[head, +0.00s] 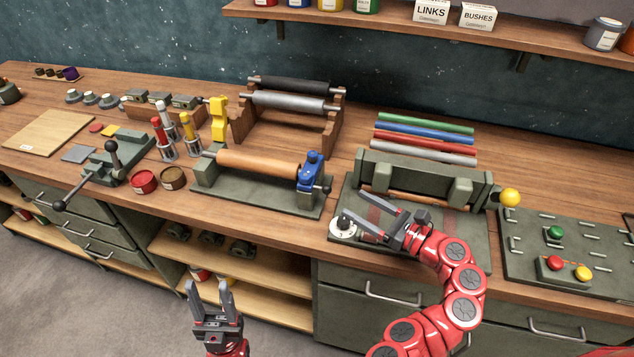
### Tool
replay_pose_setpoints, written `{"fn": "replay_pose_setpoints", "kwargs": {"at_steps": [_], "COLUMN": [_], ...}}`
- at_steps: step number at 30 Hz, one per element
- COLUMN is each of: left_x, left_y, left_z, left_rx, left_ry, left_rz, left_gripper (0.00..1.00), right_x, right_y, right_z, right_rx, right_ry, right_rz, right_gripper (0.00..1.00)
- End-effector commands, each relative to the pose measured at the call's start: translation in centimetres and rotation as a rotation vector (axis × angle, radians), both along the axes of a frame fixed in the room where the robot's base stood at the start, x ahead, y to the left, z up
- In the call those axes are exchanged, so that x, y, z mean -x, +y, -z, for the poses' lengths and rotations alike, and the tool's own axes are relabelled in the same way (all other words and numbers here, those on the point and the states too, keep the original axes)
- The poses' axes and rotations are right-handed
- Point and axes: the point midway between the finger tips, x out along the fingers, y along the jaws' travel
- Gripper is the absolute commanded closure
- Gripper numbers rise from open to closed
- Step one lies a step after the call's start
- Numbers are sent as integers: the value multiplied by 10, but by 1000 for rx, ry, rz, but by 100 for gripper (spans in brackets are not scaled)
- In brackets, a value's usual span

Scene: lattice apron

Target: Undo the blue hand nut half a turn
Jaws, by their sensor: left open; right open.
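The blue fitting (310,171) stands at the right end of a wooden roller (258,164) on a green base plate. It has a rounded top and a dark knob at its lower right. I cannot tell which part of it is the hand nut. My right gripper (353,203) is open and empty, to the right of the blue fitting and apart from it, over the green press bed, with its fingers pointing left. My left gripper (207,287) is open and empty, low in front of the bench's open shelves, with its fingers pointing up.
A green press (420,178) and a white dial (343,227) lie by my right gripper. A second roller stand (288,102) is behind the blue fitting. Coloured rods (425,138) lie at the back. Red and brown tins (145,181) stand to the left. A yellow ball knob (510,197) is at right.

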Motion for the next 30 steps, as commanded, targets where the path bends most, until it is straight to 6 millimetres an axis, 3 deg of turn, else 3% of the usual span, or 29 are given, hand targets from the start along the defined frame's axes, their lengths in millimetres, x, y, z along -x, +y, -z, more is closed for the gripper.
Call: {"fn": "replay_pose_setpoints", "kwargs": {"at_steps": [9, 15, 23, 30], "left_x": [0, 0, 0, 0], "left_y": [0, 0, 0, 0], "left_z": [-27, -36, -39, -39], "left_rx": [0, 0, 0, 0], "left_ry": [0, 0, 0, 0], "left_rz": [0, 0, 0, 0], "left_gripper": [50, 50, 50, 50], "right_x": [-50, -76, -91, -93], "right_y": [60, 89, 106, 108], "right_z": [-5, -2, 0, 1], "right_rx": [1, 2, 0, 0], "right_ry": [0, 1, 1, 1], "right_rz": [-7, -3, -1, 0], "right_gripper": [27, 27, 27, 27]}}
